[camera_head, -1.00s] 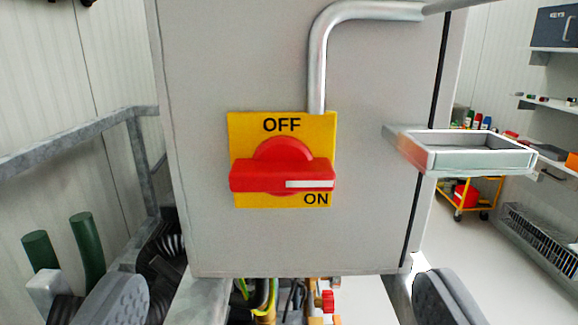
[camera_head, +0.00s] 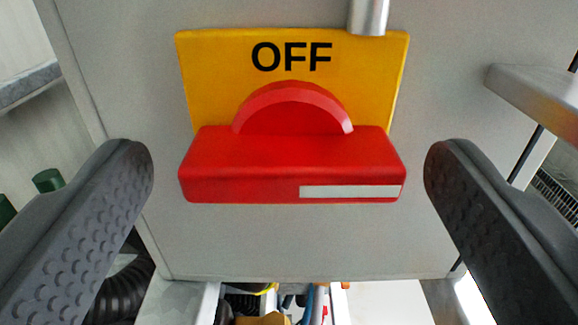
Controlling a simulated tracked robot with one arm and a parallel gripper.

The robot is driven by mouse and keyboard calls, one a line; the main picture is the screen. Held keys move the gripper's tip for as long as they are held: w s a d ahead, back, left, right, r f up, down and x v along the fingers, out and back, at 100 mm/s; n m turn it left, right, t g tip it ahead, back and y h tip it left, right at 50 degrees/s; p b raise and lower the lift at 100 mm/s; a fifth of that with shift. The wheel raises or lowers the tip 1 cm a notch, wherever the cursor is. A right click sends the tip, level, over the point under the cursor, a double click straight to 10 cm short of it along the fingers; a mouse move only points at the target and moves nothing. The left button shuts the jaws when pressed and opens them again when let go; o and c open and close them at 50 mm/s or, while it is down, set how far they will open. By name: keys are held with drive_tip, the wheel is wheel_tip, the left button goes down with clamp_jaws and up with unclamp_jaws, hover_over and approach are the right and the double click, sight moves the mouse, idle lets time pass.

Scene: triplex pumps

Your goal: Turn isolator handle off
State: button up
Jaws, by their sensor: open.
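The red isolator handle (camera_head: 260,165) is in the middle of the view, mounted on a yellow plate (camera_head: 215,75) marked OFF at the top. The handle bar lies horizontal, with its white marker stripe (camera_head: 350,191) at the right end. The bar hides the lower part of the plate, so the ON label is not visible. My gripper (camera_head: 288,165) is open, one finger to the left of the handle and one to the right. A gap shows between each fingertip and the bar's ends in the picture, and nothing is held.
The grey cabinet face (camera_head: 290,245) fills the background. A metal conduit (camera_head: 369,15) meets the plate's top edge. A metal tray or shelf (camera_head: 540,95) juts out at the right. Cables and fittings (camera_head: 275,305) show below the cabinet. A grey rail (camera_head: 30,80) is at the left.

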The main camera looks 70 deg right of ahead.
drive_tip(key=c, duration=1)
